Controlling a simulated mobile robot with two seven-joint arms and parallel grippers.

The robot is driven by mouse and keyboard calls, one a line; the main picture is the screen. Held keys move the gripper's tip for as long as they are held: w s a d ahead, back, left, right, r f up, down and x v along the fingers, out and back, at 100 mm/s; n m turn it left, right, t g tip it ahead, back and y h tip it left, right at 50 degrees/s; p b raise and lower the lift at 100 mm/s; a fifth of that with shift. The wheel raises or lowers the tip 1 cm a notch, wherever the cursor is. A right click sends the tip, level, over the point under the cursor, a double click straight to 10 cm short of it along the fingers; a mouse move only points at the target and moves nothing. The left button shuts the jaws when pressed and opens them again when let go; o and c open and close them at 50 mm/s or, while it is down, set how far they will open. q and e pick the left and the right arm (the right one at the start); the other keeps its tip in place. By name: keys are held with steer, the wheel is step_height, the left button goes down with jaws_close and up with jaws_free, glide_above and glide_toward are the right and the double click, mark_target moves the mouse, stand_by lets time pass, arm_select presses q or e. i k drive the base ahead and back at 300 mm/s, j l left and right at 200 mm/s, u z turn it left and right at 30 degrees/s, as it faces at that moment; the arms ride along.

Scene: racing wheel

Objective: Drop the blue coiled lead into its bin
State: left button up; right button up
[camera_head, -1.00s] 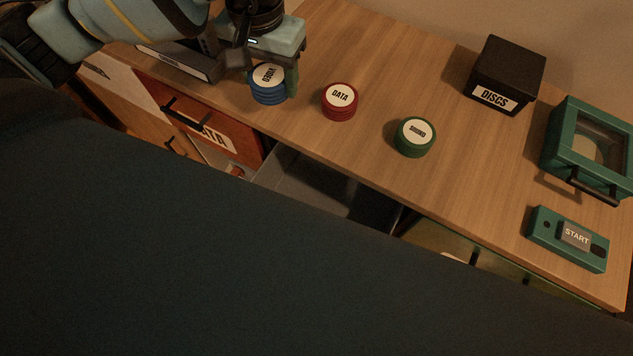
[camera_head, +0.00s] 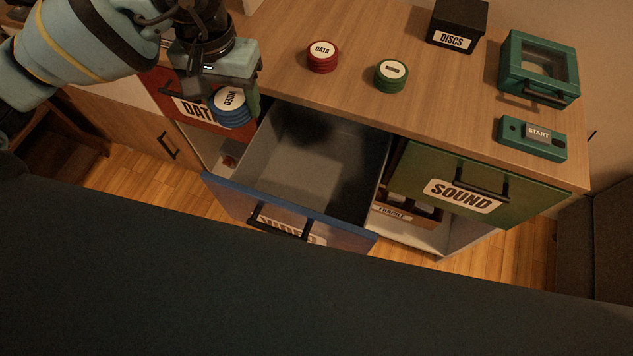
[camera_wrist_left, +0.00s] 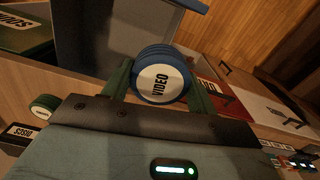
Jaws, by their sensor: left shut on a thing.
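The blue coiled lead (camera_head: 233,108) has a white round label that reads VIDEO in the left wrist view (camera_wrist_left: 160,82). My left gripper (camera_head: 232,97) is shut on it, one green finger on each side, and holds it off the table top. In the head view it appears just left of the open drawer's back left corner. The drawer with the blue front (camera_head: 225,196) is pulled out, and its grey inside looks empty. Its label is seen at a steep angle. My right gripper is not in view.
A red coil (camera_head: 322,57) and a green coil (camera_head: 391,75) stand on the table top, with a black DISCS box (camera_head: 459,22), a teal windowed box (camera_head: 540,68) and a START box (camera_head: 532,138). The red DATA front (camera_head: 190,100) and green SOUND front (camera_head: 475,185) flank the open drawer.

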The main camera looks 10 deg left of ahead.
mark_target(285, 188)
steer(key=j+z, duration=0.1)
steer(key=z, duration=1.2)
steer(key=k+j, duration=0.2)
steer(key=j, duration=0.2)
steer(key=k+j, duration=0.25)
steer(key=j, duration=0.15)
